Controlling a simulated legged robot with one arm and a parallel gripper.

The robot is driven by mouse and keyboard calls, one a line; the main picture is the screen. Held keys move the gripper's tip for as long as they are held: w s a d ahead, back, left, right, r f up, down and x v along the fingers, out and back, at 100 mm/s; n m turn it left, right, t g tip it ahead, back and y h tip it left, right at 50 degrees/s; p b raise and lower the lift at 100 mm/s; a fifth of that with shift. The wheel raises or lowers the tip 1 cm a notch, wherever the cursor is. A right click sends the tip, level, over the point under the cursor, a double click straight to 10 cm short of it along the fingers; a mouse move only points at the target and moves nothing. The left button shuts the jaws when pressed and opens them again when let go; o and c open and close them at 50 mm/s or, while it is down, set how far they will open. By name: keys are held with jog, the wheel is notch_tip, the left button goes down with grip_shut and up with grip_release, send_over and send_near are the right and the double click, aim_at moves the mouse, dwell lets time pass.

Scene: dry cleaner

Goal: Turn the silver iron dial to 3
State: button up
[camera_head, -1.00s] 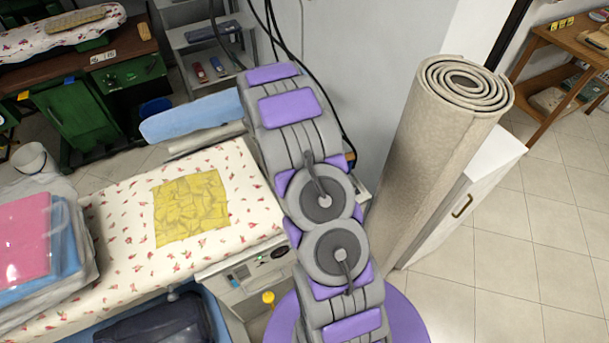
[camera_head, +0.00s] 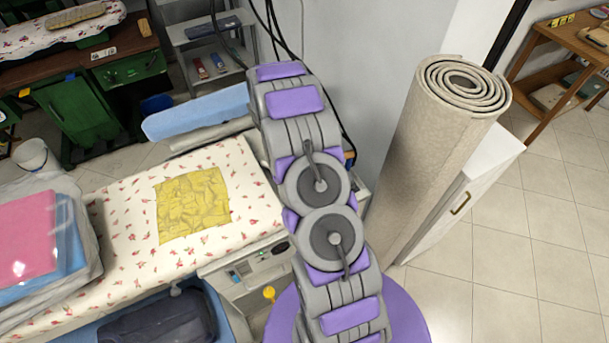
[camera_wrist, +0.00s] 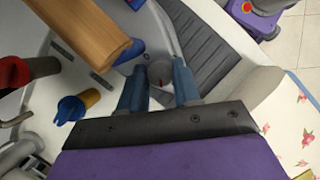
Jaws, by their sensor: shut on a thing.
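In the wrist view a small grey dial (camera_wrist: 157,71) with a red mark on it sits on the pale grey body of the iron (camera_wrist: 157,22). My gripper (camera_wrist: 159,76) has its two blue fingers on either side of the dial and is shut on it. A wooden handle (camera_wrist: 85,35) stands over the iron, left of my fingers. I cannot read any numbers by the dial. In the head view my arm hides the gripper, and I cannot make out the iron or dial there.
A floral board (camera_head: 120,225) with a crumpled yellow cloth (camera_head: 193,205) lies left of my arm. A rolled carpet (camera_head: 430,150) stands to the right. A blue-and-yellow knob (camera_wrist: 76,107) and a red knob (camera_wrist: 14,72) sit left of my fingers in the wrist view.

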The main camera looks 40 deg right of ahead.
jog(key=o, duration=1)
jog(key=shift+d, duration=0.1)
jog(key=p+v, duration=0.1)
jog(key=v, duration=1.6)
jog(key=shift+r+p, duration=0.2)
jog(key=shift+p, duration=0.1)
